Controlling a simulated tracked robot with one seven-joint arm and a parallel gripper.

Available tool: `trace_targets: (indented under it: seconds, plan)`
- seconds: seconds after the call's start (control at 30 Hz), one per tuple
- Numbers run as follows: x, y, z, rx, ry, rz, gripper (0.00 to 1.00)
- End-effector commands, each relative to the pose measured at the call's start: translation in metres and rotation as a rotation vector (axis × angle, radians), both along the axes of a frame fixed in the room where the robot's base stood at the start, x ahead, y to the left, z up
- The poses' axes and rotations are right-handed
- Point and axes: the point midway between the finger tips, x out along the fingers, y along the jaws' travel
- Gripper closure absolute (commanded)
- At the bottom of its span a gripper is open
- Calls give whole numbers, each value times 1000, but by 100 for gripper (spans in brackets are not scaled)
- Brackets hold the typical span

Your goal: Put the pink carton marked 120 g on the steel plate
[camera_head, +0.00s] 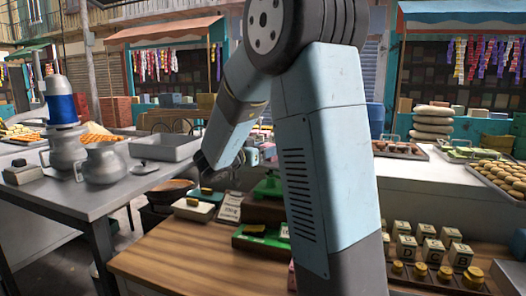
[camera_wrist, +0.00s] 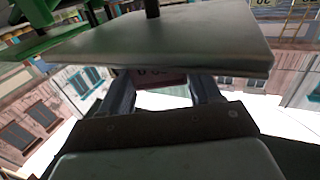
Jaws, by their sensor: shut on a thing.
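In the wrist view a pink carton (camera_wrist: 150,77) shows as a dark reddish strip with part of a printed mark, between the two fingers of my gripper (camera_wrist: 165,92). My gripper is shut on it. A flat grey steel plate (camera_wrist: 180,42) fills the upper middle of the wrist view and hides much of the carton. Whether the carton touches the plate cannot be told. In the head view my gripper (camera_head: 222,168) is small and dark, behind and left of the green scale parts (camera_head: 268,187). My arm hides the area to its right, and the full carton label is not readable.
A wooden counter (camera_head: 185,262) lies in front, with a green base (camera_head: 262,240), a white box with a brass weight (camera_head: 194,208), and a card (camera_head: 229,207). Labelled cream blocks (camera_head: 405,247) and brass weights (camera_head: 445,272) stand at right. A grey table with pots (camera_head: 104,165) stands left.

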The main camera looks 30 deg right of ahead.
Motion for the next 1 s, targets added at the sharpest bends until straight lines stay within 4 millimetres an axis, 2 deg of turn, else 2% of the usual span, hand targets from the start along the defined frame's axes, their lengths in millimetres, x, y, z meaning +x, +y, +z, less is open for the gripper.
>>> trace_targets:
  seconds: [0.33, 0.37, 0.6, 0.9, 1.0]
  plan:
    - [0, 0, -4, -1, -1, 0, 71]
    - [0, 0, -4, -1, -1, 0, 37]
    - [0, 0, -4, -1, -1, 1, 14]
    - [0, 1, -2, 0, -2, 1, 12]
    - [-2, 8, -2, -1, -1, 3, 12]
